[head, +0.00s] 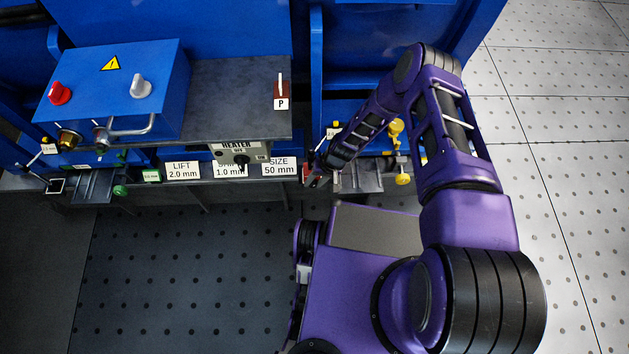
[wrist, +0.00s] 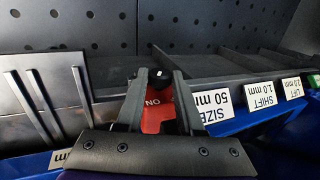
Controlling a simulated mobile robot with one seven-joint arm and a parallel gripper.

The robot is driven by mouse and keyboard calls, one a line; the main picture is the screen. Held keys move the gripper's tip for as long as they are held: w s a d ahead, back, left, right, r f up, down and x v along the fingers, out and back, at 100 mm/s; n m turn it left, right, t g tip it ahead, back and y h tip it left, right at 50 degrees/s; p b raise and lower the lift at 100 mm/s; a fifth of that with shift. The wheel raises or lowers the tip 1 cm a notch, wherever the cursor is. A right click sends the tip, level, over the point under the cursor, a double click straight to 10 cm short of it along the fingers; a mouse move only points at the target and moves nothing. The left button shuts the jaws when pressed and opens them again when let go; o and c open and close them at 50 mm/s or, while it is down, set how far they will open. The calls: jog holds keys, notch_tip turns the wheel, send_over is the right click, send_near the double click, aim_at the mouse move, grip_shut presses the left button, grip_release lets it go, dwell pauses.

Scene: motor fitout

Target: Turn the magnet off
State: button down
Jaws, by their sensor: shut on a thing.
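A black knob (wrist: 157,88) with a white mark sits on a red plate (wrist: 152,118) in the wrist view. Letters reading ON upside down show on the plate. My gripper (wrist: 158,80) is shut on the knob, one finger on each side of it. In the head view my gripper (head: 316,180) is at the front edge of the bench, just right of the SIZE 50 mm label. The knob is hardly visible there, and the rest of the plate's lettering is hidden behind the fingers.
SIZE (head: 279,166) and LIFT (head: 182,170) labels line the front edge, with a HEATER switch (head: 240,158) between them. A blue box (head: 120,80) with red and grey knobs stands at left. Yellow knobs (head: 403,179) are close right of my gripper.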

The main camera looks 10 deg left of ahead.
jog(key=shift+d+f+y, duration=0.1)
jog(key=shift+d+y, duration=0.05)
jog(key=shift+y, duration=0.35)
jog(key=c, duration=0.5)
grip_release()
jog(key=p+v, duration=0.1)
jog(key=v, duration=0.7)
jog(key=p+v, duration=0.2)
jog(key=v, duration=0.7)
jog(key=shift+w+d, duration=0.15)
jog(key=shift+w, duration=0.1)
